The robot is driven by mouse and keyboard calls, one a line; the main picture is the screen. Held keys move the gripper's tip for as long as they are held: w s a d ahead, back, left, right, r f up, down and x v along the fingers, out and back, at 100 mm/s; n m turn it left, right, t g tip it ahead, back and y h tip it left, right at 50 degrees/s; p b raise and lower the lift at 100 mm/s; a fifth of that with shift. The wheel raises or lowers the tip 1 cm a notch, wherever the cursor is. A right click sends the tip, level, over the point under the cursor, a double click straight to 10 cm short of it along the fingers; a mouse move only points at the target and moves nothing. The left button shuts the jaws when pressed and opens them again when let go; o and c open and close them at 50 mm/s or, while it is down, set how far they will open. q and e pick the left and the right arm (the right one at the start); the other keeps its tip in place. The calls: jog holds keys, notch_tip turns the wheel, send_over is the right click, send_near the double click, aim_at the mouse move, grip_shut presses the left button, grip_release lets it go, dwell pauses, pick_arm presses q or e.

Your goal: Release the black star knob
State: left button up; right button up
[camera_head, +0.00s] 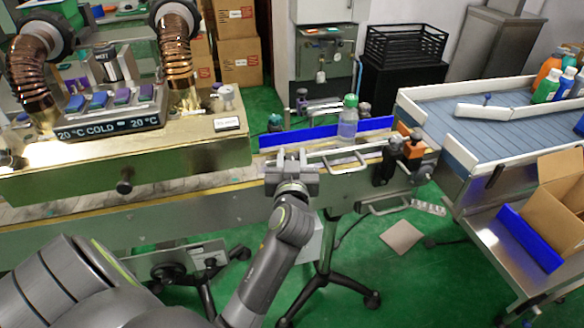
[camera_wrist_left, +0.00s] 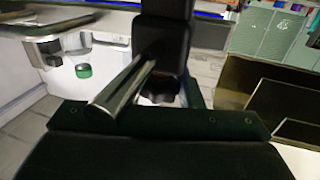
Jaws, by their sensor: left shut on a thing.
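My left gripper (camera_head: 289,160) reaches over the front rail of the conveyor, below the blue guide rail. In the left wrist view the black star knob (camera_wrist_left: 160,92) is a dark lobed shape just ahead of the gripper body, beside a shiny metal rod (camera_wrist_left: 122,85) and below a black upright block (camera_wrist_left: 163,40). The gripper is shut on the knob; the contact itself is dark and partly hidden. In the head view the gripper hides the knob. My right gripper is not in view.
A black and orange clamp unit (camera_head: 400,148) is to the right. The brass machine housing (camera_head: 90,165) is to the left. A blue belt table (camera_head: 480,125) stands at right.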

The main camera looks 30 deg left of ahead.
pick_arm(q)
jog(key=shift+n+g+y, duration=0.4)
jog(key=shift+y, duration=0.1)
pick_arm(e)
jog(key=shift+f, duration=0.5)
pick_arm(q)
jog(key=o, duration=1)
jog(key=shift+s, duration=0.1)
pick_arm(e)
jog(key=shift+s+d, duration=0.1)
